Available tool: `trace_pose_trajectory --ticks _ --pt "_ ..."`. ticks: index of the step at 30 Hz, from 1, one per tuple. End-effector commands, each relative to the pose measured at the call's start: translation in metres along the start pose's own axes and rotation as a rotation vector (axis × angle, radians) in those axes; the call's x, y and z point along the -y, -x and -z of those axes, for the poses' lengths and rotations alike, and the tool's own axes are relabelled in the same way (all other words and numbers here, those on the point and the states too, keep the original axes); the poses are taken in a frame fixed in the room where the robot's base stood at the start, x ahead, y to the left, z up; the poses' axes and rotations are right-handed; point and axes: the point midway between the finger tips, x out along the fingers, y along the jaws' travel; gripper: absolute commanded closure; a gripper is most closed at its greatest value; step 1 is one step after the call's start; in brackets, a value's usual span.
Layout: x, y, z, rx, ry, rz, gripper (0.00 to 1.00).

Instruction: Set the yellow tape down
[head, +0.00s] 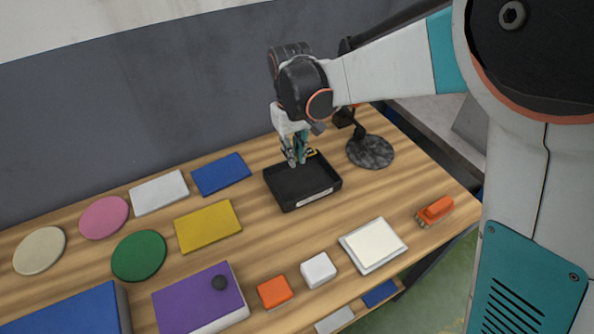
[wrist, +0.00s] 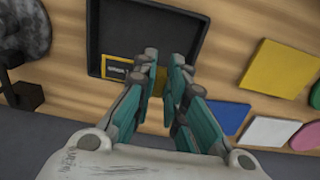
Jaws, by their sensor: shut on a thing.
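The yellow tape (wrist: 118,68) is a small yellow piece with a dark label. In the wrist view it sticks out to the left from between my fingertips, and the fingers hide part of it. My gripper (wrist: 164,62) is shut on it, pointing down over the back part of the black tray (wrist: 92,45). In the head view my gripper (head: 294,162) is at the tray's back edge, and a bit of yellow tape (head: 312,153) shows to its right. I cannot tell whether the tape touches the tray. The tray's visible floor is bare.
A dark round lamp base (head: 370,151) stands close to the right of the tray. A blue card (head: 221,174) and a yellow card (head: 208,226) lie to its left. A white square dish (head: 373,245) and an orange object (head: 435,210) lie in front. A grey wall rises behind.

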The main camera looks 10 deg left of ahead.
Motion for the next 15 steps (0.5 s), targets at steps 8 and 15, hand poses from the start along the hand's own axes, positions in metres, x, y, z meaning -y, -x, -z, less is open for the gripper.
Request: trace_pose_trajectory --ticks 8,15 --pt "0.001 -0.061 0.0 0.0 0.0 0.0 1.0" --pt "0.002 -0.076 0.0 0.0 0.0 0.0 1.0"
